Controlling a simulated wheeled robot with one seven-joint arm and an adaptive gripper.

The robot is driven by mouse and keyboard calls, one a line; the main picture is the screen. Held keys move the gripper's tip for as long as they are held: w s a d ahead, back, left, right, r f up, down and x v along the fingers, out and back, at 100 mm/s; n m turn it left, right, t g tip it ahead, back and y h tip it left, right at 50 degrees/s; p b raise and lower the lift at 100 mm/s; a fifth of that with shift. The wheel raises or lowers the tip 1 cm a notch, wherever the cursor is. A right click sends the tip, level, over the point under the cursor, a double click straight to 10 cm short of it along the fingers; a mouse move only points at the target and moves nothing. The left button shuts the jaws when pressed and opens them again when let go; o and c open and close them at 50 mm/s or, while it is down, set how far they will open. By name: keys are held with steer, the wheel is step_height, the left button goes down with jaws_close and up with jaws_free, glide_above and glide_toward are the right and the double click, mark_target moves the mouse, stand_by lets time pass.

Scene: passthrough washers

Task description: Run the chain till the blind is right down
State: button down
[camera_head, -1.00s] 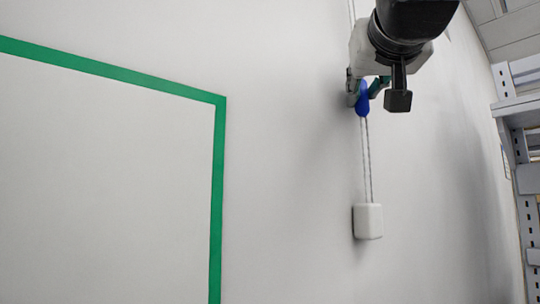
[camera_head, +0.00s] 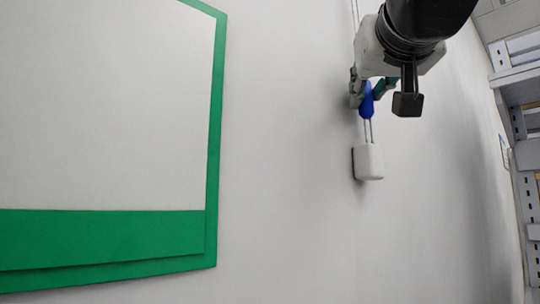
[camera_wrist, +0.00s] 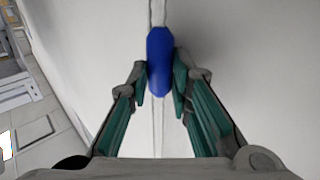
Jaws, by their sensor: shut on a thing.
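The chain (camera_head: 368,131) hangs as two thin strands down the wall, with a blue oval piece (camera_head: 366,103) on it. My gripper (camera_head: 367,92) is shut on the blue piece, a little above the white box at the chain's lower end. In the wrist view the blue piece (camera_wrist: 160,55) sits between the two fingertips, and strands run above and below it. The blind shows as a white panel (camera_head: 110,110) in a green frame (camera_head: 215,120). A wide green band (camera_head: 100,237) lies along its bottom; I cannot tell whether the band belongs to the blind or the frame.
The white box (camera_head: 368,162) is fixed to the wall just below my gripper. A grey metal rack (camera_head: 520,165) stands at the right edge. The wall (camera_head: 285,180) between the green frame and the chain is bare.

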steer(key=shift+f, duration=0.3)
steer(key=c, duration=1.7)
jaws_free()
steer(key=shift+r, duration=0.1)
steer(key=shift+s, duration=0.15)
steer(key=shift+s+a, duration=0.1)
steer(key=shift+s, duration=0.25)
steer(key=s+a, duration=0.1)
steer(key=s, duration=1)
steer(key=shift+a, duration=0.3)
